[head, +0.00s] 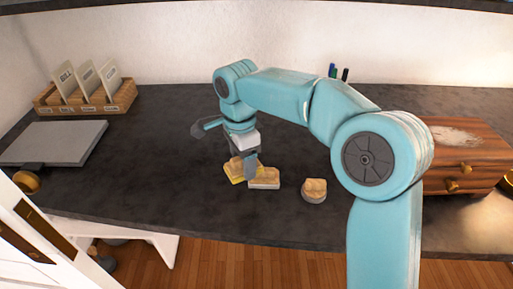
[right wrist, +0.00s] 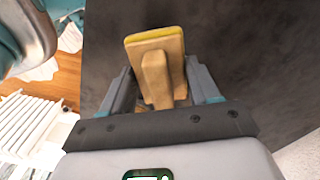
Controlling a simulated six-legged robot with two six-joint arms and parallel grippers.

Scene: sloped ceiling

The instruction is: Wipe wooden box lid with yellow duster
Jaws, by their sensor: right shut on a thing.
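The yellow duster (head: 234,172) has a yellow pad and a wooden back and handle. My right gripper (head: 243,163) is shut on its handle, low over the dark worktop. The right wrist view shows the duster (right wrist: 170,42) between the two fingers of my right gripper (right wrist: 158,82), handle towards me. I cannot tell whether the pad touches the worktop. The wooden box (head: 478,165) stands at the right, with a whitish dusty patch (head: 453,135) on its lid. My right arm hides the box's left part. My left gripper is not in view.
A wooden-topped block with a pale side (head: 264,180) sits right beside the duster. A round one (head: 314,190) is further right. A card rack (head: 88,97) and a flat grey panel (head: 55,143) are at the left. The worktop's middle left is clear.

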